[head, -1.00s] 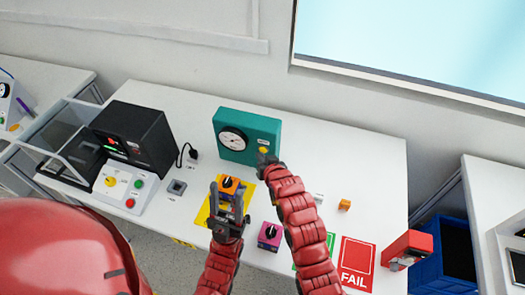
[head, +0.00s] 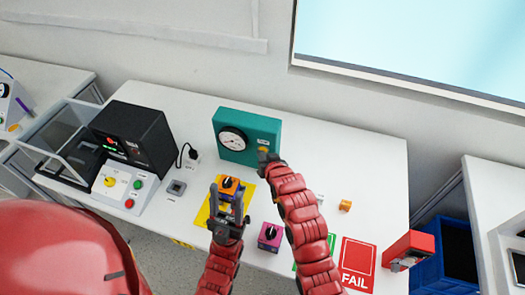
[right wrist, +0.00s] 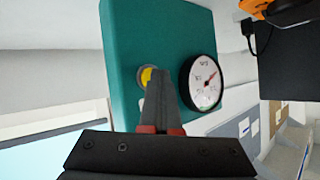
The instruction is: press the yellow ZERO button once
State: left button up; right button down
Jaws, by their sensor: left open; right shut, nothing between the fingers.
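The yellow ZERO button (head: 263,149) is on the front of the teal box (head: 248,126), to the right of the box's round white dial (head: 233,140). In the right wrist view the button (right wrist: 147,76) sits in a grey ring, partly covered by my fingertips. My right gripper (head: 265,158) is shut and empty, its tips right in front of the button; I cannot tell whether they touch it. My left gripper (head: 229,212) is open, around or just above the orange block with a black knob (head: 230,184) on the yellow mat (head: 203,214).
A magenta block with a knob (head: 270,236) stands near the front. A red FAIL card (head: 357,265) and a small orange block (head: 345,205) lie to the right. A black machine (head: 134,137) and a grey control panel (head: 122,187) stand to the left.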

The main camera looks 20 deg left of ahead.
jog(key=shift+s, duration=0.85)
jog(key=shift+s+a, duration=0.15)
jog(key=shift+s, duration=2.35)
